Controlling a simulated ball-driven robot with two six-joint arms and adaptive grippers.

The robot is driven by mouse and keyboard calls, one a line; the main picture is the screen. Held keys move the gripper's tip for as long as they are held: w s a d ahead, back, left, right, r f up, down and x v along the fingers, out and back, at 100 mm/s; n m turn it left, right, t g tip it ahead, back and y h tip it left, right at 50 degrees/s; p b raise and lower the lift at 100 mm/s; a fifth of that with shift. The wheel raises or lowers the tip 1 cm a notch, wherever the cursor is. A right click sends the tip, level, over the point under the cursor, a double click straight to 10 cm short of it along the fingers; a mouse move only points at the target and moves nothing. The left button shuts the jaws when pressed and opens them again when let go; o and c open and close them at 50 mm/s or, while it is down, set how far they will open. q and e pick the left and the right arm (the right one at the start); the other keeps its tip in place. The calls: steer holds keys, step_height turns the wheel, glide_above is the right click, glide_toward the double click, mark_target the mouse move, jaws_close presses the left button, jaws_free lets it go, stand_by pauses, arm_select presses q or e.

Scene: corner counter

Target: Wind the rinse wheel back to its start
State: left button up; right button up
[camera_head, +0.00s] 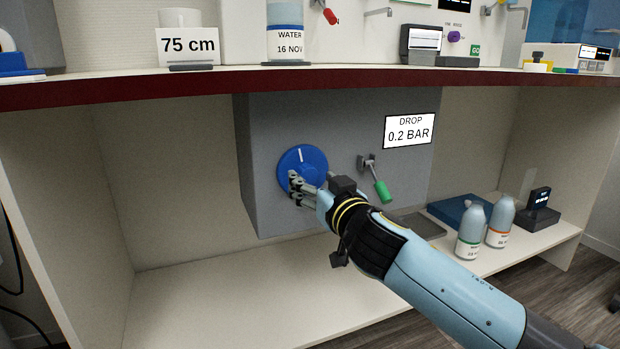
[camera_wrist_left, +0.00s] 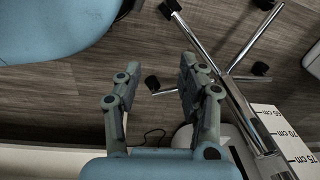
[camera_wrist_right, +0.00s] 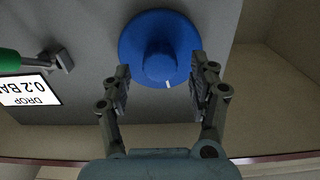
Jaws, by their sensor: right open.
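The rinse wheel (camera_head: 303,160) is a blue disc with a raised hub and a white mark, on the front of a grey box under the counter. In the head view its mark points almost straight up. My right gripper (camera_head: 298,186) is at the wheel's lower edge, partly covering it. In the right wrist view the wheel (camera_wrist_right: 160,50) lies just ahead of the open fingers (camera_wrist_right: 162,82), which stand either side of the hub's line with a gap between them. My left gripper (camera_wrist_left: 155,88) is open and empty above the floor; it is not in the head view.
A green-handled lever (camera_head: 381,188) and a "DROP 0.2 BAR" sign (camera_head: 409,131) are right of the wheel. Two bottles (camera_head: 470,232) and a blue block (camera_head: 455,209) stand on the lower shelf at right. The red counter edge (camera_head: 300,86) runs overhead. The lower shelf's left part is clear.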

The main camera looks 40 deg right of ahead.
steer(key=shift+x, duration=1.3)
steer(key=c, duration=1.2)
steer(key=shift+o, duration=0.2)
